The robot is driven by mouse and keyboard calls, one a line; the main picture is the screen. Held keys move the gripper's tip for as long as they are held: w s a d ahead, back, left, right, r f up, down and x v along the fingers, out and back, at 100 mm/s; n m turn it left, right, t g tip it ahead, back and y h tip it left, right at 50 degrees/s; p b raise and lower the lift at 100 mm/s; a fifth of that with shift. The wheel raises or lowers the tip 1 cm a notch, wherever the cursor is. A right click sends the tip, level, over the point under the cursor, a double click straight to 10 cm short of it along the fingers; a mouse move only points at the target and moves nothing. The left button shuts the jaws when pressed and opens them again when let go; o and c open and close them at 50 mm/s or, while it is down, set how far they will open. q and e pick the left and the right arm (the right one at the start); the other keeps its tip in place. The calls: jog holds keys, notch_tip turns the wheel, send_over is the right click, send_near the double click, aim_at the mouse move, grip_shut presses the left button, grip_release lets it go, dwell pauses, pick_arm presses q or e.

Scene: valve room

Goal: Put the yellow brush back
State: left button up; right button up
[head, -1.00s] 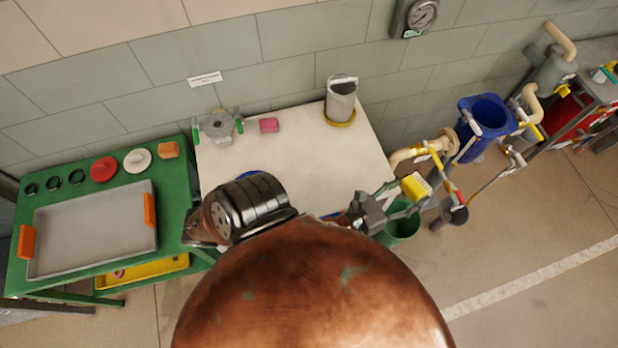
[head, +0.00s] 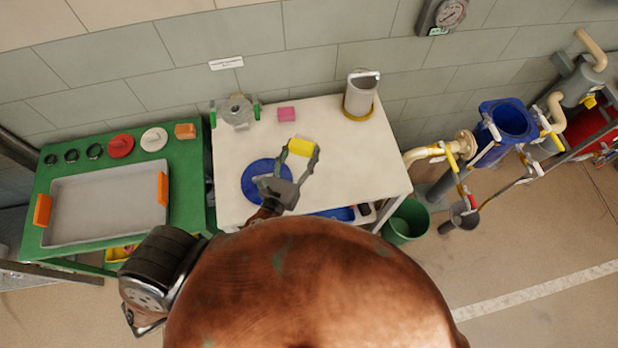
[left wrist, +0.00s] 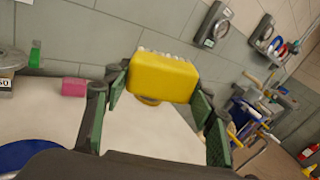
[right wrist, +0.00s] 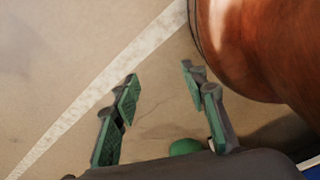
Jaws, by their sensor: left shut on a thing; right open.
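The yellow brush (head: 301,146) is between the fingers of my left gripper (head: 302,151), over the white table (head: 346,190). In the left wrist view the brush (left wrist: 162,78) is a yellow block with pale bristles on its far, upper side. The left fingers are shut on its two ends. A grey canister (head: 359,98) with a pale handle stands on a yellow round base (head: 371,115) at the table's back right. My right gripper (right wrist: 159,80) is open and empty over the floor; it does not show in the head view.
A blue disc (head: 256,184) lies under the left gripper. A pink block (head: 286,114) and a grey fitting (head: 237,110) are at the table's back. A green bench (head: 188,190) with a tray stands left. A green bucket (head: 404,226) and pipework are right.

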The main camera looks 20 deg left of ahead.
pick_arm(q)
jog(key=w+d+f+n+g+y+p, duration=0.2)
jog(key=w+d+f+g, duration=0.4)
jog(key=w+d+g, duration=0.3)
jog(key=s+d+f+g+h+p, duration=0.2)
jog(key=s+d+f+g, duration=0.4)
jog(key=d, duration=0.5)
jog(key=s+a+m+g, duration=0.2)
jog(key=s+a+g, duration=0.1)
jog(key=s, duration=0.1)
jog(key=w+a+f, duration=0.2)
jog(key=a, duration=0.1)
jog(key=w+a+f, duration=0.2)
jog(key=a+f, duration=0.1)
jog(key=w+a+f, duration=0.2)
jog(key=a, duration=0.1)
jog(key=shift+w+a+f, duration=0.2)
jog(key=shift+a, duration=0.1)
jog(key=shift+w+a+f, duration=0.25)
jog(key=shift+a+f, duration=0.05)
jog(key=shift+f, duration=0.2)
jog(key=shift+w+a+f, duration=0.1)
jog(key=shift+a+f, duration=0.1)
jog(key=shift+f, duration=1.6)
jog(key=o, duration=1)
pick_arm(e)
notch_tip(320, 180, up, 4)
jog(key=shift+r, duration=0.25)
pick_arm(q)
jog(key=shift+r, duration=0.1)
